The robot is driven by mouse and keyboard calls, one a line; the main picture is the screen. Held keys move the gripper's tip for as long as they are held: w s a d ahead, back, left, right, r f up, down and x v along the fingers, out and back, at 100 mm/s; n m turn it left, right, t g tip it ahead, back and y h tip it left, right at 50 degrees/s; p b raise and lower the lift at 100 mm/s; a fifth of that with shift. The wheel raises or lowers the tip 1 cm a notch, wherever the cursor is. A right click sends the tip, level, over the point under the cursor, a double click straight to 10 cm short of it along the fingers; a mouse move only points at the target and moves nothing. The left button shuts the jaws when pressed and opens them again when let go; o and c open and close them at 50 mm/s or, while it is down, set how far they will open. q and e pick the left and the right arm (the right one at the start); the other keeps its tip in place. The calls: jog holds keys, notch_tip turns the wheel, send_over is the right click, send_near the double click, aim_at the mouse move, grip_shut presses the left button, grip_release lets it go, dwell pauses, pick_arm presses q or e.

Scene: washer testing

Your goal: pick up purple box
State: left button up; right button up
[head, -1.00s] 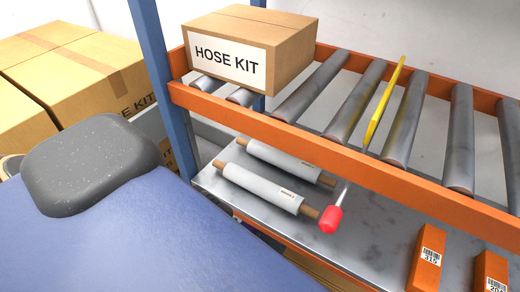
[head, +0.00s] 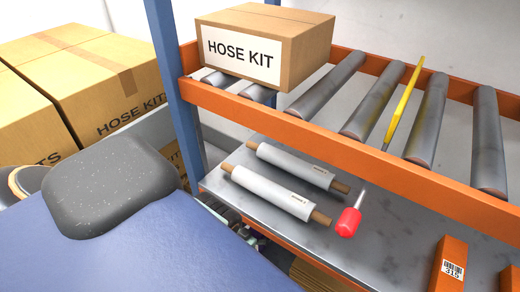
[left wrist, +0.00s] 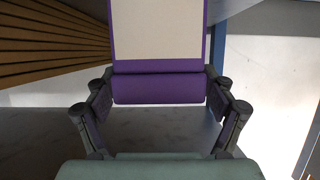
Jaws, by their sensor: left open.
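In the left wrist view a purple box (left wrist: 160,88) with a large pale panel on its face stands straight ahead at the top centre. My left gripper (left wrist: 160,110) is open, with one dark finger on each side of the box's lower purple part. I cannot tell whether the fingers touch it. The purple box does not show in the head view, and neither gripper shows there.
An orange-railed roller shelf (head: 345,155) carries a cardboard hose kit box (head: 262,45) and a yellow tool (head: 404,103). On the metal shelf (head: 385,225) below lie white rolls (head: 270,190), a red-handled screwdriver (head: 348,222) and orange boxes (head: 450,265). More cartons (head: 90,80) stand at left.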

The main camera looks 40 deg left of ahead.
pick_arm(q)
jog(key=shift+c, duration=0.4)
grip_shut()
dwell(0.4)
